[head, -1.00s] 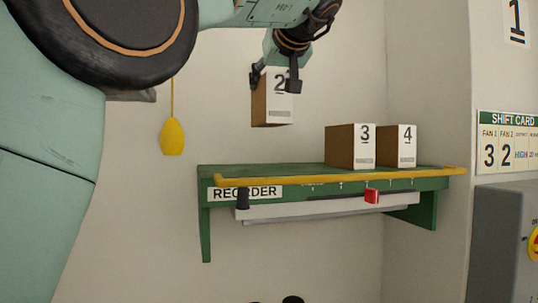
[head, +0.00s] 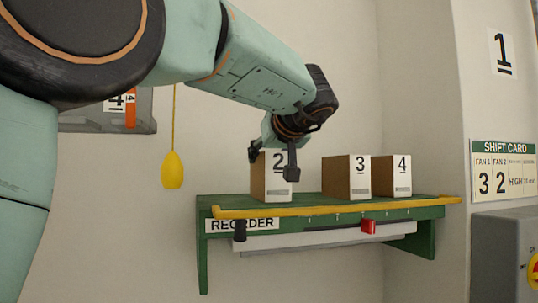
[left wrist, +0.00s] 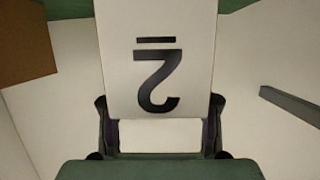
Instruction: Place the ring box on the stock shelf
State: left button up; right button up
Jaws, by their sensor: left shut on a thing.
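The ring box (head: 277,187), a brown box with a white face marked 2, is upright at the left part of the green stock shelf (head: 225,205). Its base is at or just above the shelf top; I cannot tell whether it touches. My left gripper (head: 273,161) is shut on its upper part from above. In the left wrist view the box's white face (left wrist: 160,65) with the upside-down 2 fills the middle between the fingers. My right gripper is not in view.
Boxes marked 3 (head: 360,178) and 4 (head: 402,177) stand on the shelf to the right, with a gap before box 3. A yellow rail (head: 330,209) runs along the front edge. A yellow pull (head: 172,170) hangs at left. A red slider (head: 368,227) sits below.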

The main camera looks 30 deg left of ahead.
pick_arm(q)
jog(key=shift+w+a+f, duration=0.1)
jog(key=shift+a, duration=0.15)
jog(key=o, duration=1)
jog(key=shift+w+f, duration=0.1)
jog(key=shift+f, duration=0.05)
jog(key=o, duration=0.3)
jog(key=shift+d, duration=0.15)
jog(key=shift+s+d, duration=0.1)
jog(key=shift+s, duration=0.1)
jog(key=shift+w+a+r, duration=0.1)
jog(key=shift+a+r, duration=0.1)
